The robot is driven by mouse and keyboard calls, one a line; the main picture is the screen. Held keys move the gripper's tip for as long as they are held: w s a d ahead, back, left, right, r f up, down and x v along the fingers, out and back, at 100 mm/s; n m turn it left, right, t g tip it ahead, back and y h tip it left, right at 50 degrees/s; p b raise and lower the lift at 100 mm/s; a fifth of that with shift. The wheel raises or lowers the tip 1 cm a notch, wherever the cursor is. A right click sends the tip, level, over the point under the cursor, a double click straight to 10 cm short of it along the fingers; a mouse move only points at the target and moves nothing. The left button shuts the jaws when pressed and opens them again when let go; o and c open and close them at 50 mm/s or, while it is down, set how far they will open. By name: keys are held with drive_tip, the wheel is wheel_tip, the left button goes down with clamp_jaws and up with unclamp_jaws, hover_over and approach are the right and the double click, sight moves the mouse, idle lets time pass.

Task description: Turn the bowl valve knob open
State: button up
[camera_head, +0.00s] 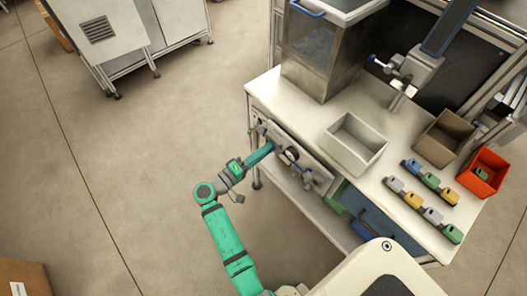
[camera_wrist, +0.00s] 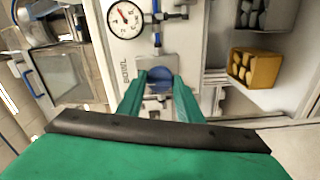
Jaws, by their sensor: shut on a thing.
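The blue bowl valve knob (camera_wrist: 156,73) is on the pale panel in the wrist view, beside a label that reads BOWL (camera_wrist: 123,70). My gripper (camera_wrist: 159,82) has its two green fingers on either side of the knob and is shut on it. The fingers and the wrist hide the lower part of the knob. In the head view my green arm reaches to the left part of the bench's front panel (camera_head: 313,160), where my gripper (camera_head: 264,152) meets it. The knob's turn angle cannot be told clearly.
A round gauge (camera_wrist: 125,18) and pipes sit close above the knob. A yellow bin (camera_wrist: 252,70) is at the right. On the bench stand a clear-sided hopper (camera_head: 312,45), a white tray (camera_head: 340,150), and an orange bin (camera_head: 484,184).

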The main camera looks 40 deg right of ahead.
drive_tip(key=o, duration=1)
drive_tip(key=shift+o, duration=0.2)
drive_tip(key=shift+a, duration=0.1)
drive_tip(key=s+a, duration=0.1)
drive_tip(key=a, duration=0.9)
drive_tip(key=shift+a, duration=0.3)
drive_tip(key=shift+f, duration=0.15)
